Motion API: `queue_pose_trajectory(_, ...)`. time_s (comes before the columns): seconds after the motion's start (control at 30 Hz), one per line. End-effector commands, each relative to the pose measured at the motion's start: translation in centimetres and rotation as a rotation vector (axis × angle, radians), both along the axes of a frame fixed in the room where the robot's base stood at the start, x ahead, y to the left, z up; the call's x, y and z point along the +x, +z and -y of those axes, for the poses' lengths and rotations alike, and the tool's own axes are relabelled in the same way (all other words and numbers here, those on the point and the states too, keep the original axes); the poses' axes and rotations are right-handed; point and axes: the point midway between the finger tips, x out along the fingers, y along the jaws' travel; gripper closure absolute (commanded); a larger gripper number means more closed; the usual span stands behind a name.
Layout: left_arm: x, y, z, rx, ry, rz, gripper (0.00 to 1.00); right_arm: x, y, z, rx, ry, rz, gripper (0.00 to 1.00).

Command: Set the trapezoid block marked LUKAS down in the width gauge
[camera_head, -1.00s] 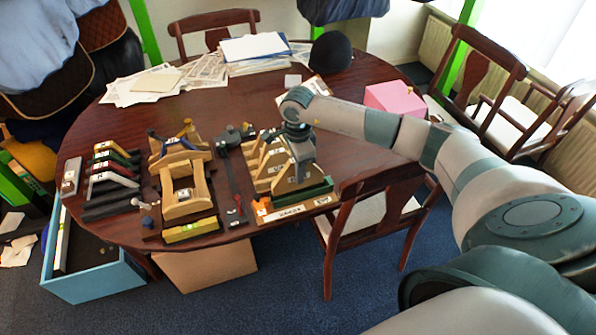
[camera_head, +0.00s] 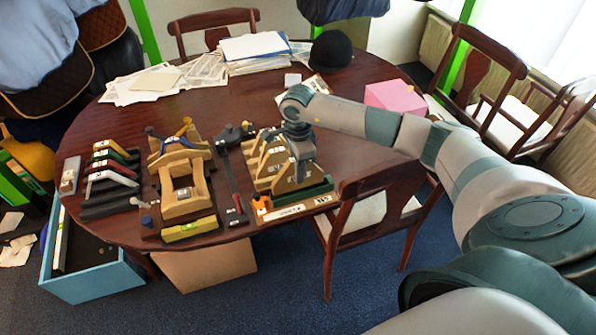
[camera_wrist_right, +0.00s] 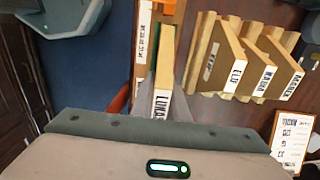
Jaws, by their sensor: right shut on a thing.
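My right gripper (camera_head: 300,156) is shut on a light wooden trapezoid block (camera_head: 302,175), held upright. In the right wrist view the block (camera_wrist_right: 163,72) sits between the fingers and its partly hidden label reads like LUKAS. Below the block is a green-edged tray (camera_head: 318,191) with a pale labelled strip (camera_head: 290,211) along its front. This looks like the width gauge, though I cannot read the label clearly. The block's lower edge is at the tray; I cannot tell whether it touches the bottom. My left gripper is not in view.
Several similar labelled blocks (camera_wrist_right: 228,62) stand in a wooden rack just behind the held one. A black bar tool (camera_head: 232,185) and a wooden stand (camera_head: 184,190) lie to the left. A chair back (camera_head: 375,190) stands close on the right.

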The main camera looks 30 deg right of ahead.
Motion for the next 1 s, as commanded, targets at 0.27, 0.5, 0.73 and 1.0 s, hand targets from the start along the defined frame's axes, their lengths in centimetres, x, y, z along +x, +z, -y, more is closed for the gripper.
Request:
queue_pose_trajectory(0.27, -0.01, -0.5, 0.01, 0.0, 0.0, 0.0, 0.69, 0.01, -0.11, 0.0, 0.0, 0.0, 0.001, 1.0)
queue_pose_trajectory(0.5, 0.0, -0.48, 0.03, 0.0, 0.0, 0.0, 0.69, 0.0, -0.06, 0.01, 0.0, 0.0, 0.0, 1.0)
queue_pose_trajectory(0.73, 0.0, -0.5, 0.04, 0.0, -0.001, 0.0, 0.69, 0.0, -0.09, 0.01, 0.0, 0.0, 0.0, 1.0)
queue_pose_trajectory(1.0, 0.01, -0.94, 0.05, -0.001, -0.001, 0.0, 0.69, 0.0, -0.53, 0.02, 0.0, 0.0, 0.0, 1.0)
